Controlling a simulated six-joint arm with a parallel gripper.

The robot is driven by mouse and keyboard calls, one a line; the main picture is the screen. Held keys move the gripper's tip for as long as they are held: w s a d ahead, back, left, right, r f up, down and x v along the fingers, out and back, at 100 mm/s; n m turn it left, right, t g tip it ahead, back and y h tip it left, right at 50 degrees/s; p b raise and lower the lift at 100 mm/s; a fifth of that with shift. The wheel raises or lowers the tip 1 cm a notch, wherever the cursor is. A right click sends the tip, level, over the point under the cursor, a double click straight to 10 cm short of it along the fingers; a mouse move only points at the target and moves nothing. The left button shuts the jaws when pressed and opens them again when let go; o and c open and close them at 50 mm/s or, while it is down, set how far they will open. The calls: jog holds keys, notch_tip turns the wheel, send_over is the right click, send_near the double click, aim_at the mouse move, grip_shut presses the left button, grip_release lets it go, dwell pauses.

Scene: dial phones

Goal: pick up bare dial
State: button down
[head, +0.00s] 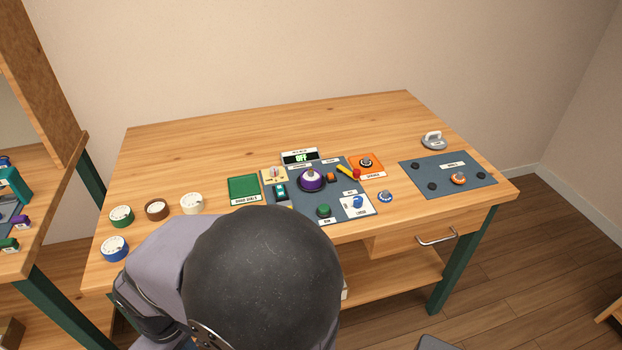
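Several round dials sit on the wooden table. At the left are a green dial (121,216), a brown dial (157,209), a white dial (192,203) and a blue dial (115,248), all with pale tops. A purple dial (312,178) sits on the central dark panel. A small blue knob (385,196) lies on bare wood right of that panel. I cannot tell which of these is the bare dial. My gripper is not in view; a large dark joint of my arm fills the bottom middle and hides the table's front edge there.
The central panel (287,202) carries switches, a green knob and a yellow-and-red lever. An empty green labelled pad (243,187) lies left of it. A right panel (480,184) bears an orange knob and several black pegs. A grey handled object (433,141) stands behind it. The table's back is clear.

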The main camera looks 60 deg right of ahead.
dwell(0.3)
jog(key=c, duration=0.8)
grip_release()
